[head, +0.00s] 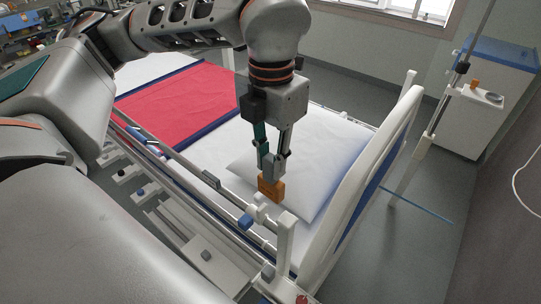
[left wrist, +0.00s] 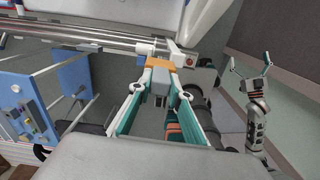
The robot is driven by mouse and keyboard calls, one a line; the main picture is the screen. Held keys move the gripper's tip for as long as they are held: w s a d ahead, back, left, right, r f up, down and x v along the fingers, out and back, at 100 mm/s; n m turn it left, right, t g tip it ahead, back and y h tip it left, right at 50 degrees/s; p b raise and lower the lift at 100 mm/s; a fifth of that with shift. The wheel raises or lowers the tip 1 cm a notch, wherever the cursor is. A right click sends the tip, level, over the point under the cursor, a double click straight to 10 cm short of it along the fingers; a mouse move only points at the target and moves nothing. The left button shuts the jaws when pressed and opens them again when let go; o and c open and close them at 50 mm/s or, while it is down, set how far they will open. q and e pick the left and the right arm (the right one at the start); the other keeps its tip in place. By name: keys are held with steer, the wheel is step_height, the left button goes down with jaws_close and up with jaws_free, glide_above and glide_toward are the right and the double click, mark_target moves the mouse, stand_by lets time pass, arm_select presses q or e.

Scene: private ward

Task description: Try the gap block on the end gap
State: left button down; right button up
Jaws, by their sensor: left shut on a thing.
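My left gripper (head: 272,158) is shut on the gap block, which has an orange end (head: 270,189) and a grey body (head: 273,167). In the head view the orange end points down, over the pillow edge and just behind the side rail's end (head: 258,211). In the left wrist view the orange end (left wrist: 160,62) appears between the white rail end (left wrist: 145,47) and a white post with red (left wrist: 185,60). The end gap lies between the rail end and the white headboard (head: 365,180); contact cannot be told. My right gripper (left wrist: 251,62) is spread open and empty in the left wrist view.
The bed has a white pillow (head: 240,163) and a red blanket (head: 180,95). A blue clamp (head: 245,222) sits on the side rail.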

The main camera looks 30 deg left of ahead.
mark_target(271, 183)
arm_select(q)
steer(key=shift+s, duration=0.1)
steer(key=shift+f+n, duration=0.2)
steer(key=shift+n, duration=0.1)
steer(key=shift+f+b, duration=1.75)
steer(key=shift+f, duration=1)
steer(key=shift+f+b, duration=0.45)
steer(key=shift+f, duration=0.05)
steer(key=shift+r, duration=0.25)
steer(key=shift+r, duration=0.1)
